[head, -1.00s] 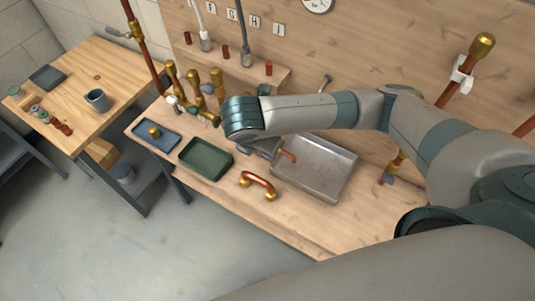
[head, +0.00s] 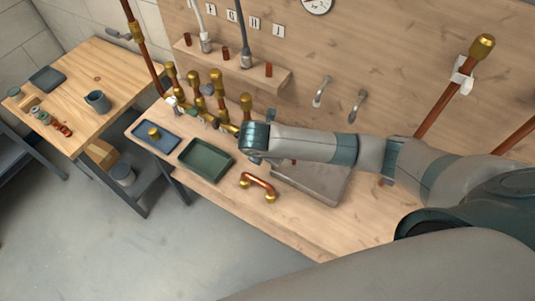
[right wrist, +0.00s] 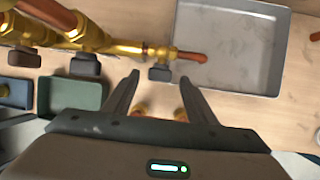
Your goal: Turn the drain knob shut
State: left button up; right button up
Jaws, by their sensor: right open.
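In the right wrist view, a brass manifold (right wrist: 117,47) runs in from the upper left and ends in a copper outlet (right wrist: 193,57) over a metal tray. The dark grey drain knob (right wrist: 160,72) sits below the pipe, just before that outlet. My right gripper (right wrist: 158,77) is open, with its fingertips on either side of the knob in this picture. I cannot tell whether they touch it. In the head view my right wrist hides the drain knob and the fingertips. The manifold (head: 227,127) shows left of my wrist. My left gripper is not in view.
The metal tray (right wrist: 225,45) lies right of the knob. A green tray (head: 207,160), a blue tray (head: 150,143) and a copper pipe piece (head: 258,187) lie on the bench.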

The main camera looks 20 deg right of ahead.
jog(key=shift+x, duration=0.95)
jog(key=c, duration=1.1)
